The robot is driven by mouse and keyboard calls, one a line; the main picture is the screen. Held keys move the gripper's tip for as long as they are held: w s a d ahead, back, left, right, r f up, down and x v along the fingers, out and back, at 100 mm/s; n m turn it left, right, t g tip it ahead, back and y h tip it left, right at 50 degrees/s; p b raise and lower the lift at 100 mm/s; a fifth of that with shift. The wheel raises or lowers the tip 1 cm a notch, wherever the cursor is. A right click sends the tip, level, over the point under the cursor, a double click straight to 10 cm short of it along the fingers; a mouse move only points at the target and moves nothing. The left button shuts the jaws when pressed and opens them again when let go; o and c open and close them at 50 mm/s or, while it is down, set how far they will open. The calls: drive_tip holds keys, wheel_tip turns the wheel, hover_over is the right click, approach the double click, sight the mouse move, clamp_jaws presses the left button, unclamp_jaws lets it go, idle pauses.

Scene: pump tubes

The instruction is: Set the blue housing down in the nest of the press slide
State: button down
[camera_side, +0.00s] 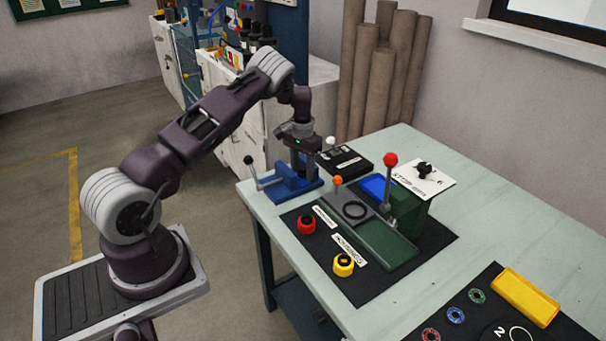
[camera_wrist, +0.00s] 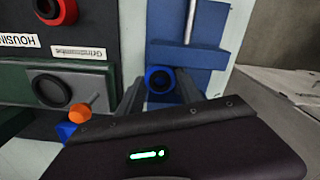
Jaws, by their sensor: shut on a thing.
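The blue housing (camera_wrist: 149,72), a blue ring with a dark centre, sits between the two fingers of my gripper (camera_wrist: 160,88) in the wrist view. My gripper is shut on it. In the side view my gripper (camera_side: 301,166) is low over the blue fixture (camera_side: 288,188) at the table's left corner; the housing cannot be made out there. Whether it touches the fixture, I cannot tell. The press slide (camera_side: 335,213) is grey, with a dark round nest (camera_side: 356,210), right of my gripper. The nest is empty and also shows at left in the wrist view (camera_wrist: 50,89).
A red housing (camera_side: 306,225) and a yellow housing (camera_side: 343,265) stand on the black mat. An orange knob (camera_side: 337,181) rises behind the slide. A red-topped lever (camera_side: 388,185) stands at the green press. A white-knobbed black box (camera_side: 345,160) lies behind.

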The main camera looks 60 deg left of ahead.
sight(299, 174)
drive_tip(key=r, duration=0.4)
drive_tip(key=s+r, duration=0.1)
drive_tip(key=r, duration=0.1)
drive_tip(key=shift+r, duration=0.35)
drive_tip(key=s, duration=1.9)
drive_tip(key=w+d+r+m, duration=0.2)
drive_tip(key=w+d+m, duration=0.2)
drive_tip(key=w+d, duration=0.7)
drive_tip(key=w+d+r+m, duration=0.2)
drive_tip(key=w+d+m, duration=0.45)
drive_tip(key=w, duration=0.65)
drive_tip(key=shift+n, duration=0.75)
drive_tip(key=f, duration=0.3)
drive_tip(key=d+f, duration=0.1)
drive_tip(key=f, duration=0.2)
drive_tip(key=d+f, duration=0.1)
drive_tip(key=f, duration=0.2)
drive_tip(key=shift+w+d+f, duration=0.1)
drive_tip(key=shift+w+f, duration=0.1)
drive_tip(key=shift+w, duration=0.1)
drive_tip(key=shift+f, duration=0.1)
drive_tip(key=c, duration=0.8)
unclamp_jaws()
drive_tip(key=shift+f, duration=0.1)
